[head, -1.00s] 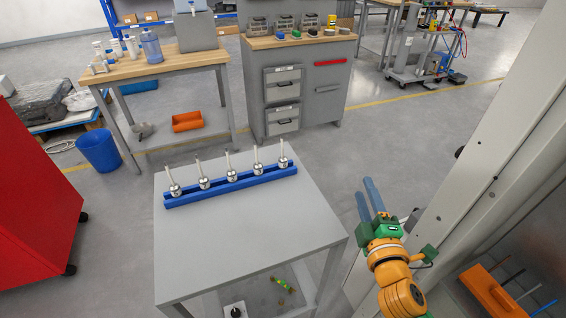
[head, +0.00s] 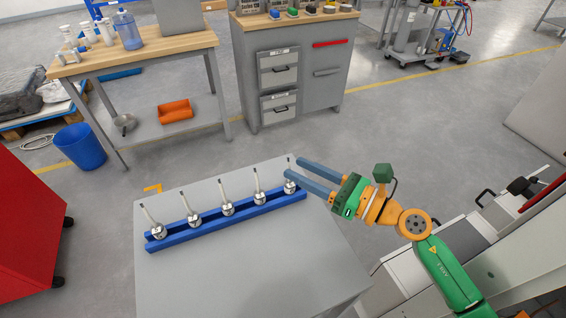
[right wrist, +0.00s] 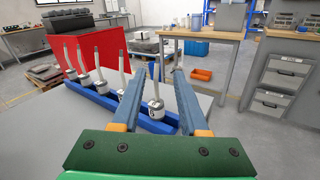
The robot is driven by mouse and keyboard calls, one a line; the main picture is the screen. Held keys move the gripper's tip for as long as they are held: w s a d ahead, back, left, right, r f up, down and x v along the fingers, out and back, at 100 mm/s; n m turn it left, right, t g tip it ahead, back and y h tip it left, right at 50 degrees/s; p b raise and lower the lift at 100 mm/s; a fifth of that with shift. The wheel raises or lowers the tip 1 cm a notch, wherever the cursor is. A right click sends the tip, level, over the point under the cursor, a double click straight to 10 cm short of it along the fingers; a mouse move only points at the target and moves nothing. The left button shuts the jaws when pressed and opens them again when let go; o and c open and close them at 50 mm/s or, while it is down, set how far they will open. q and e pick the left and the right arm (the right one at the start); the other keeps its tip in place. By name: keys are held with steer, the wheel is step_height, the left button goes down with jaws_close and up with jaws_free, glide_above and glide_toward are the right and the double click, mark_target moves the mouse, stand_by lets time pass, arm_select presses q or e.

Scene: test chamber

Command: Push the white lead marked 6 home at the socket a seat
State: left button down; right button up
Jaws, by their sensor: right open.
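Several white leads with upright stalks and silver-white bases stand in a row in a blue rack (head: 270,207) on a grey table. Marks on the bases are too small to read, so I cannot tell which is marked 6. My right gripper (head: 295,170) is open, with its fingers pointing left at the row's rightmost lead (head: 290,186). In the right wrist view that lead (right wrist: 156,107) shows between the two fingers (right wrist: 162,75), with nothing gripped. The seat socket cannot be made out. My left gripper is not in view.
The grey table top (head: 240,275) is bare in front of the rack. A red cabinet (head: 28,215) stands at the left. A wooden-topped bench (head: 145,55) and a grey drawer cabinet (head: 305,75) stand behind. Pale equipment with dark handles (head: 480,225) stands at the right.

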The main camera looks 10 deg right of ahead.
steer(key=shift+w+a+r, duration=0.2)
steer(key=shift+w+a, duration=0.05)
steer(key=shift+w+a+r+p, duration=0.2)
steer(key=shift+w+a+p, duration=0.05)
steer(key=shift+a+p, duration=0.2)
steer(key=shift+w+a+r+p, duration=0.15)
steer(key=shift+w+a+p, duration=0.15)
steer(key=shift+a, duration=0.15)
steer(key=x, duration=0.4)
steer(key=shift+d+f, duration=0.1)
steer(key=shift+f, duration=0.15)
steer(key=shift+s+d, duration=0.1)
steer(key=shift+s, duration=0.05)
steer(key=c, duration=0.7)
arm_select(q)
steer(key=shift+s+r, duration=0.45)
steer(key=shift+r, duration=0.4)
